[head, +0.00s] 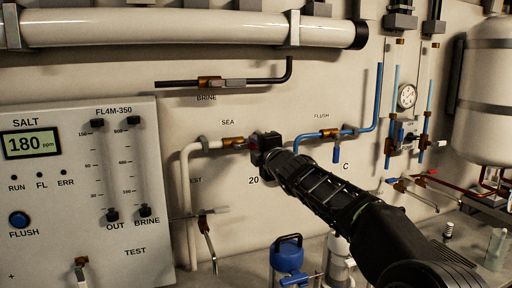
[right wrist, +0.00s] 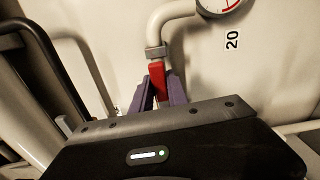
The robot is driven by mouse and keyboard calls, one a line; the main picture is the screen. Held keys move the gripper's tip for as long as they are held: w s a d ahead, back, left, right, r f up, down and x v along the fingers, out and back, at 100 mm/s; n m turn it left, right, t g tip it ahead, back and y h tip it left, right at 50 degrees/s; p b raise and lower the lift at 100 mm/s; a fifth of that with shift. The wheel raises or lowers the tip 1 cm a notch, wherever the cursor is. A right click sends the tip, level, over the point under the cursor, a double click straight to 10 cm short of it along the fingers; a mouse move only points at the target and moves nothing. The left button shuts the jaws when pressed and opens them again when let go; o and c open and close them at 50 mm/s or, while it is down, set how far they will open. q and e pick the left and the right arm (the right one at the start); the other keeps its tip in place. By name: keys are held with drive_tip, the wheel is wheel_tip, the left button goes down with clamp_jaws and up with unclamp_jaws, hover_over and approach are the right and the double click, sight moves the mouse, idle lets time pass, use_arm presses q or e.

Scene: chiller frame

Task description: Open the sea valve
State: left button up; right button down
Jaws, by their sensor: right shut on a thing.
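The sea valve (head: 233,143) is a brass fitting on the white pipe under the SEA label, at the middle of the head view. Its red handle (right wrist: 157,76) shows in the right wrist view, below a grey collar on the white pipe (right wrist: 156,36). My right gripper (head: 258,143) is at the right end of this valve and covers part of it. In the right wrist view its purple fingers (right wrist: 161,90) are shut on the red handle, one on each side. The handle's lower end is hidden by the gripper body. My left gripper is not in view.
The blue flush line with its valve (head: 330,133) runs close to the right of my gripper. The brine valve (head: 210,82) is above. The SALT panel (head: 75,190) stands at left, reading 180. A gauge (right wrist: 217,5) and a 20 label sit near the handle.

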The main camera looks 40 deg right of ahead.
drive_tip(key=shift+r, duration=0.4)
drive_tip(key=c, duration=1.3)
unclamp_jaws()
drive_tip(key=shift+f, duration=0.1)
drive_tip(key=shift+s+f, duration=0.1)
drive_tip(key=b+v, duration=0.1)
drive_tip(key=v, duration=0.6)
drive_tip(key=shift+s+a+b, duration=0.15)
drive_tip(key=shift+s+b, duration=0.15)
